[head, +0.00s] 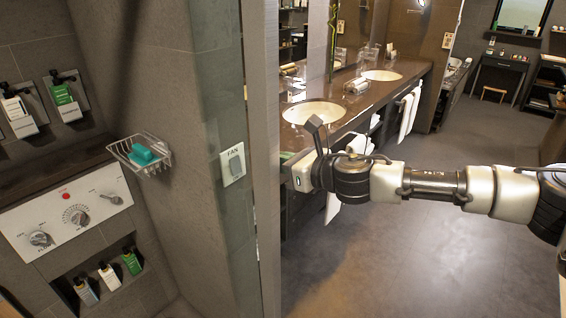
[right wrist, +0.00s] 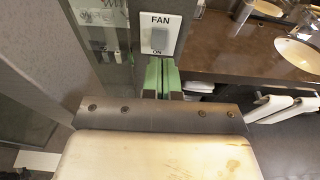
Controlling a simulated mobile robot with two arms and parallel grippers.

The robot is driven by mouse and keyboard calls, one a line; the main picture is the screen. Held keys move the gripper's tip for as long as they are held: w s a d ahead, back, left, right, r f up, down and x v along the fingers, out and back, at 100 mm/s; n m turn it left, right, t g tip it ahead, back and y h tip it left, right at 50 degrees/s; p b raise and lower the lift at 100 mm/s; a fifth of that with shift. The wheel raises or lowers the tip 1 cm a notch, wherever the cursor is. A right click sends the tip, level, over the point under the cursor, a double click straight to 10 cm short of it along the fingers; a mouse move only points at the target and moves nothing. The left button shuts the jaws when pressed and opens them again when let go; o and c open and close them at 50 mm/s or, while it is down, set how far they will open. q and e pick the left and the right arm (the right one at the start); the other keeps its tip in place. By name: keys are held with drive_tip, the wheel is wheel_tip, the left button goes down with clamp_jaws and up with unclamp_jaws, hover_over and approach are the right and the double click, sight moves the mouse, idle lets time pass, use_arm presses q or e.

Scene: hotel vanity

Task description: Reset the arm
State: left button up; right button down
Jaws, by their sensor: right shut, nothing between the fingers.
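My right arm (head: 430,184) reaches in from the right in the head view, and its hand ends just right of the wall's metal edge. In the right wrist view my right gripper (right wrist: 162,62) shows green fingers pressed together, empty. They point at the lower part of the FAN switch plate (right wrist: 160,34); whether they touch it I cannot tell. In the head view the FAN switch (head: 234,165) is on the tiled wall, left of the hand. My left gripper is not in view.
A metal edge (head: 266,150) stands between the switch wall and the room. A soap rack (head: 142,154) and control panel (head: 66,213) are at left. Behind the arm is a dark vanity counter (head: 350,112) with two basins and hanging towels. Open floor (head: 400,265) lies below the arm.

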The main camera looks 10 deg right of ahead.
drive_tip(key=w+f+m+t+h+b, duration=0.1)
drive_tip(key=w+f+m+h, duration=0.3)
drive_tip(key=f+m, duration=1.35)
drive_tip(key=s+d+f+m+g+h, duration=0.1)
drive_tip(key=s+d+f+m, duration=0.15)
drive_tip(key=f, duration=0.55)
drive_tip(key=s+d+f+m+h, duration=0.1)
drive_tip(key=s+d+f+m, duration=0.15)
drive_tip(key=f, duration=0.65)
drive_tip(key=s+d+f+m+g+h, duration=0.15)
drive_tip(key=f+m, duration=0.25)
drive_tip(key=f, duration=0.4)
drive_tip(key=s+d+f+m+g+h+b, duration=0.1)
drive_tip(key=s+d+f+m+g, duration=0.3)
drive_tip(key=s+f, duration=0.75)
drive_tip(key=s+d+f+m+h, duration=0.1)
drive_tip(key=s+d+f+m, duration=0.3)
drive_tip(key=s+f, duration=0.7)
drive_tip(key=s+f+m+g, duration=0.2)
drive_tip(key=s+f+m, duration=0.1)
drive_tip(key=s, duration=1.1)
drive_tip(key=s+f+m+g+h, duration=0.1)
drive_tip(key=s+f+m+g, duration=0.2)
drive_tip(key=s, duration=1.2)
drive_tip(key=shift+d+f+m, duration=0.2)
drive_tip(key=shift+f+m, duration=0.25)
drive_tip(key=shift+m, duration=0.4)
